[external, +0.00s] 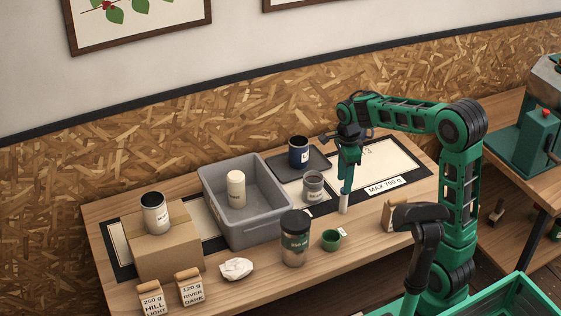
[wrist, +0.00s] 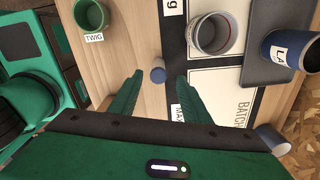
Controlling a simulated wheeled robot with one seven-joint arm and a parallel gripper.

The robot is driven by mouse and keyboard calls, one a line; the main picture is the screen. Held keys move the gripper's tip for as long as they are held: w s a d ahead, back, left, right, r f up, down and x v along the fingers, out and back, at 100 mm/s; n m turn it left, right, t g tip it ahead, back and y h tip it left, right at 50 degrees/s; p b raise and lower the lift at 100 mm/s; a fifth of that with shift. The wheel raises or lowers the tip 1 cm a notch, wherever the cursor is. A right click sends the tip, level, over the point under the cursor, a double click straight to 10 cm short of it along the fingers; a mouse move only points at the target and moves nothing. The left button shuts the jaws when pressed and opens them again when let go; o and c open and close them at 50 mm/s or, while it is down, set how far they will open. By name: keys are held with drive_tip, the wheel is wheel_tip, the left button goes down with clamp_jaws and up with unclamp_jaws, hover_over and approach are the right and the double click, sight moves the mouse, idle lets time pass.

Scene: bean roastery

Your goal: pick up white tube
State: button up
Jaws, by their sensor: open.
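A small white tube (external: 343,204) stands upright on the wooden table top, directly below my gripper (external: 346,188). In the wrist view the bluish-grey end of this tube (wrist: 158,72) shows between and just beyond the two green fingertips (wrist: 157,86). My gripper is open, points down and holds nothing. Its fingers lie either side of the tube in that view; I cannot tell whether they touch it. A second small cylinder with a blue end and pale side (wrist: 272,139) shows at the lower right of the wrist view.
A navy cup (external: 298,151) is on a dark tray (external: 318,163). A grey bin (external: 265,225) holds a cream container (external: 236,189). A box (external: 165,252) is at left.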

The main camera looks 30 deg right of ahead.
sight(343, 203)
wheel_tip(343, 203, down, 11)
drive_tip(key=shift+s+d+r, duration=0.1)
drive_tip(key=shift+d+r, duration=0.05)
drive_tip(key=c, duration=1)
